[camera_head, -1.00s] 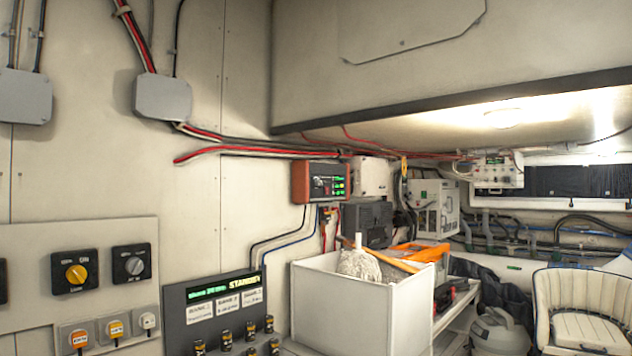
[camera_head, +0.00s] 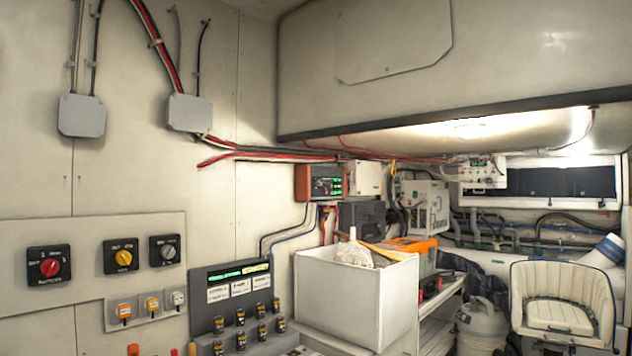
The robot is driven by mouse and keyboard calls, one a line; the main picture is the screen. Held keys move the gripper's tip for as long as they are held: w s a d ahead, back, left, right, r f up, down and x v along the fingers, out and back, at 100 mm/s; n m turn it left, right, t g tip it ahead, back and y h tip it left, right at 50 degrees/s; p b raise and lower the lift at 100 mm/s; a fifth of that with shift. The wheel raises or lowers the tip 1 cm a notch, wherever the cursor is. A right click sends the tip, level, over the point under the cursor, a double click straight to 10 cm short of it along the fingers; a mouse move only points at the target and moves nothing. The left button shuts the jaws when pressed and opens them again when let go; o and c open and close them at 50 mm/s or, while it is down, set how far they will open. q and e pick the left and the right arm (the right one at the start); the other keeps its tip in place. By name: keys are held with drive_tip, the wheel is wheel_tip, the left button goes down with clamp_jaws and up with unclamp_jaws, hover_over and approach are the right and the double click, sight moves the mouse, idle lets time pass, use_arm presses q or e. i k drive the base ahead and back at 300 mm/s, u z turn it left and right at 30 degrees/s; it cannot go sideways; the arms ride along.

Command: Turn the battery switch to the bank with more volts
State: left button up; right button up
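A panel (camera_head: 60,225) on the left wall carries three rotary switches. The leftmost has a red knob (camera_head: 50,268) and seems to be the battery switch; its small labels are too blurred to read. The middle one has a yellow knob (camera_head: 123,258), and the right one has a grey knob (camera_head: 168,252). An orange-framed box with a lit green display (camera_head: 327,185) hangs on the wall right of centre; its figures are too small to read. A dark panel with a green text display (camera_head: 238,272) stands lower down, also unreadable. Neither gripper shows in the head view.
A white open bin (camera_head: 355,305) with a mop head (camera_head: 353,252) stands at centre, by shelving (camera_head: 440,325). Several small dark cylinders (camera_head: 240,318) stand before the dark panel. A cream seat (camera_head: 560,300) and a grey canister (camera_head: 482,325) are at the right.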

sight(50, 266)
drive_tip(key=z, duration=0.2)
drive_tip(key=i, duration=0.9)
drive_tip(key=u, duration=0.1)
